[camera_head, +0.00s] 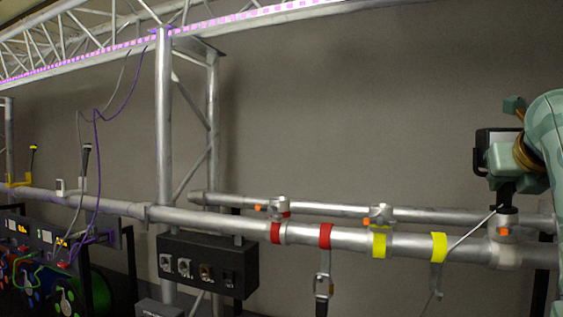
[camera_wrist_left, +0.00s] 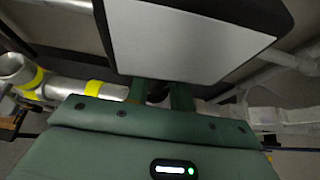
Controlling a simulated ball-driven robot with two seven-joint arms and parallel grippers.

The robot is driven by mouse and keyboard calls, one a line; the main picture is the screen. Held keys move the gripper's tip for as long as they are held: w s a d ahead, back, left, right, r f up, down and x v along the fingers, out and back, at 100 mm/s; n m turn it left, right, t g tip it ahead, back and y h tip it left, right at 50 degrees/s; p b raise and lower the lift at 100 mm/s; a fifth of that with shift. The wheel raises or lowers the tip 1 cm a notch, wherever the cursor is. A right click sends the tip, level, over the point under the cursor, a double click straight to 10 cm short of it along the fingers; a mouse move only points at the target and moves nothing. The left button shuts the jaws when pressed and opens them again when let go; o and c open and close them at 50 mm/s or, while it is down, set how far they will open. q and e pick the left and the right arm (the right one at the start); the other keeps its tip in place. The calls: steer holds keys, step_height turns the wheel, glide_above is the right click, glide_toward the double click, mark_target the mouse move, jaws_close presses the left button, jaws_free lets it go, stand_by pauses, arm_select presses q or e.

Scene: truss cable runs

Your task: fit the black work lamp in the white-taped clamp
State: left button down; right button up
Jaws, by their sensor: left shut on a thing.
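The black work lamp (camera_head: 497,140) is upright at the right of the head view, above the pipe. In the left wrist view its pale panel with a dark frame (camera_wrist_left: 190,40) fills the top. My left gripper (camera_head: 524,157) is shut on the lamp, and its two green fingers (camera_wrist_left: 157,92) show below the panel. The lamp's dark stem (camera_head: 504,194) points down at the clamp (camera_head: 507,224) by the white tape (camera_head: 507,256). I cannot tell whether the stem end is inside the clamp or just above it. My right gripper is not in view.
Clamps by red tape (camera_head: 325,236) and yellow tape (camera_head: 439,247) sit further left on the front pipe (camera_head: 350,239). A strap (camera_head: 322,287) and a grey cable (camera_head: 462,240) hang there. A black socket box (camera_head: 208,263) hangs below. A truss post (camera_head: 164,130) stands left.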

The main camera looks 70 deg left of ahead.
arm_select(q)
steer(key=shift+f, duration=0.15)
steer(key=c, duration=1.1)
jaws_free()
steer(key=shift+c, duration=0.2)
steer(key=shift+f, duration=0.1)
steer(key=b+v, duration=0.5)
steer(key=v, duration=1.1)
steer(key=shift+s+d+b, duration=0.15)
steer(key=shift+s+b, duration=0.05)
steer(key=shift+b, duration=0.1)
steer(key=shift+w, duration=0.1)
